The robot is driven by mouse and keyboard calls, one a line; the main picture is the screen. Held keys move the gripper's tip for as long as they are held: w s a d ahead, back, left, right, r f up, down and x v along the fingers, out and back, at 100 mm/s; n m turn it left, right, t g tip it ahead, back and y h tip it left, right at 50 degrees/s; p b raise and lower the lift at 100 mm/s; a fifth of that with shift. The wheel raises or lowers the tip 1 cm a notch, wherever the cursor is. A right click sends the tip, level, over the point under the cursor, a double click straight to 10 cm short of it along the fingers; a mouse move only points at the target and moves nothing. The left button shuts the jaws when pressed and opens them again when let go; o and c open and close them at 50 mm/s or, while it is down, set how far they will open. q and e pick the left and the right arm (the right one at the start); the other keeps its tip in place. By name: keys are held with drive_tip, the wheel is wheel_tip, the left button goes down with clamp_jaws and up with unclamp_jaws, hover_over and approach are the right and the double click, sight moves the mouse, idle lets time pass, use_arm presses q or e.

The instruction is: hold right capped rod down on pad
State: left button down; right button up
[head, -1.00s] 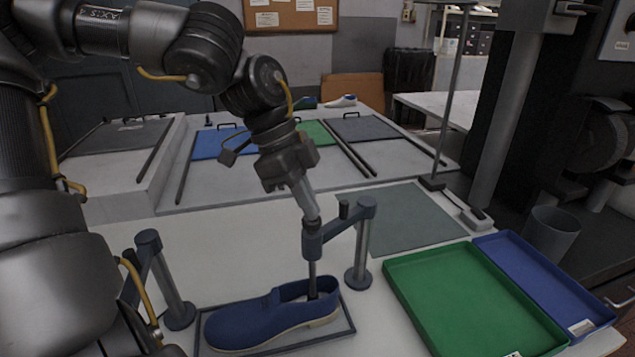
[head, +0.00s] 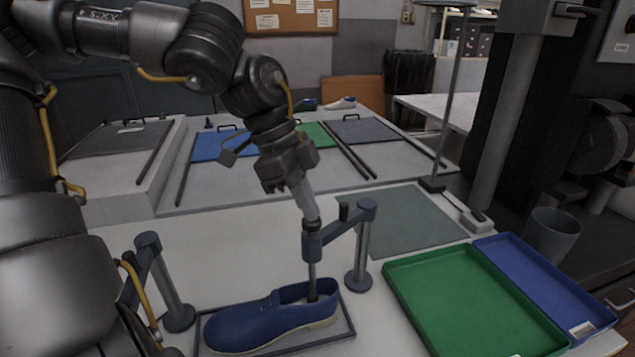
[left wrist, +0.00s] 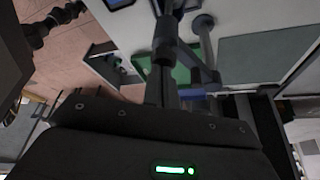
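The right capped rod (head: 312,271) stands upright in the collar of a bracket arm (head: 339,228) on a grey post (head: 361,257). Its lower end goes into the heel opening of a blue shoe (head: 262,320). The shoe lies in a dark-rimmed tray (head: 347,317). No pad shows; the rod's foot is hidden inside the shoe. My left gripper (head: 311,219) points down with its fingers close together at the rod's top. The left wrist view shows the fingers (left wrist: 161,88) meeting the dark cap (left wrist: 165,40). My right gripper is out of view.
A second post with a bracket arm (head: 149,243) stands left of the shoe, close to my left arm. A green tray (head: 470,300) and a blue tray (head: 540,285) lie at the right. A grey-green mat (head: 405,220) lies behind the right post.

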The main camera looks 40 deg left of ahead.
use_arm(q)
wheel_tip(320, 180, up, 5)
drive_tip(key=p, duration=0.3)
wheel_tip(320, 180, up, 4)
drive_tip(key=p, duration=0.2)
drive_tip(key=shift+f+p, duration=0.15)
drive_tip(key=shift+p, duration=0.15)
drive_tip(key=shift+w, duration=0.1)
